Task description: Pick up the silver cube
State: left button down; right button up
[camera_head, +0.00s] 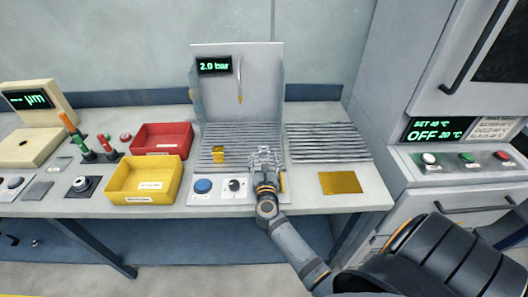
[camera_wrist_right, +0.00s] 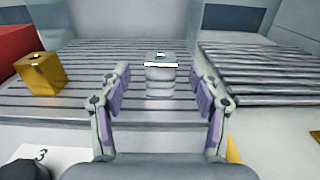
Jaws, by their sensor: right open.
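The silver cube (camera_wrist_right: 160,80) stands on the ribbed metal plate, straight ahead between the two fingers in the right wrist view. It has a small knob and a bright stripe on top. My right gripper (camera_wrist_right: 162,98) is open, with a finger to either side of the cube's line and a gap on both sides. In the head view my right gripper (camera_head: 265,156) is over the front right part of the ribbed plate (camera_head: 238,136) and largely hides the cube. My left gripper is not in view.
A gold cube (camera_head: 218,154) stands on the same plate to the left. Beyond it are a yellow bin (camera_head: 145,193) and a red bin (camera_head: 162,137). A panel with a blue button (camera_head: 203,186) lies in front. A second ribbed rack (camera_head: 325,141) and gold plate (camera_head: 340,183) are right.

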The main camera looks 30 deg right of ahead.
aim_at(264, 153)
jog(key=p+x, duration=0.1)
jog(key=x, duration=0.4)
jog(key=shift+w+d+f, duration=0.1)
jog(key=shift+c, duration=1.4)
grip_shut()
